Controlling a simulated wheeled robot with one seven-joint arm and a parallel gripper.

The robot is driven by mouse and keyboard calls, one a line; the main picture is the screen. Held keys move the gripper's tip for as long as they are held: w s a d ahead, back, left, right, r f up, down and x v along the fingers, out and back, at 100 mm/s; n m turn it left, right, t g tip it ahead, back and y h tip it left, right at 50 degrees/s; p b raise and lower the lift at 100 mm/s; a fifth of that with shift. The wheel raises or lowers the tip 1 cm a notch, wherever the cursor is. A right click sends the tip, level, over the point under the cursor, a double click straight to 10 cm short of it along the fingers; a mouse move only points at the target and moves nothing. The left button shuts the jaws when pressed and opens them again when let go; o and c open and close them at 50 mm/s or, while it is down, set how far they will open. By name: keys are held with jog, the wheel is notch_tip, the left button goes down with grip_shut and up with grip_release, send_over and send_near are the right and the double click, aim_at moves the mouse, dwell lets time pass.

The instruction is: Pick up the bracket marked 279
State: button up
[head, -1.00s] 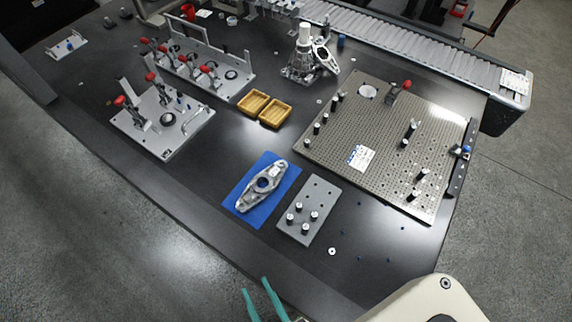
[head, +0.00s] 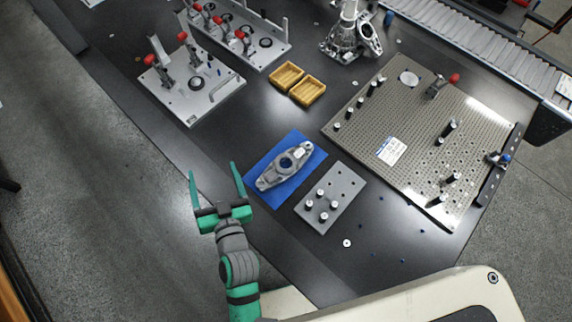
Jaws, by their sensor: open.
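A grey cast bracket (head: 270,178) with a large round hole lies on a blue mat (head: 311,163) near the table's front edge. A small white label (head: 299,150) shows at its upper right end; its number is too small to read. A second grey bracket (head: 368,40) leans by a grey casting at the back. My gripper (head: 214,168) has green fingers, is open and empty, and is left of the blue mat at the table's front edge, apart from the bracket.
A grey plate with pegs (head: 352,186) lies right of the mat. Two yellow trays (head: 308,92) lie behind it. A clamp fixture plate (head: 203,103) stands at the left back. A large perforated plate (head: 420,110) fills the right. Bare dark table surrounds the mat.

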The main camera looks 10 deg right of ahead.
jog(key=w+a+r+n+g+y, duration=0.2)
jog(key=w+a+r+n+y, duration=0.2)
jog(key=w+a+r+n, duration=0.25)
jog(key=w+a+r+n+g+y, duration=0.25)
jog(key=w+r+n+y, duration=0.35)
jog(key=w, duration=0.3)
jog(key=n+g+h, duration=1.1)
jog(key=n+h, duration=0.1)
send_near(274, 175)
jog(key=w+d+r, duration=0.3)
jog(key=d+r, duration=0.1)
jog(key=shift+g, duration=0.25)
jog(key=shift+w+d+f, duration=0.1)
jog(key=shift+d+f, duration=0.05)
jog(key=shift+f, duration=2.45)
jog(key=shift+w+d+f, duration=0.1)
jog(key=shift+d+f, duration=0.05)
jog(key=shift+f, duration=2.5)
jog(key=shift+s+d+f, duration=0.1)
jog(key=shift+f, duration=0.2)
jog(key=c, duration=1.6)
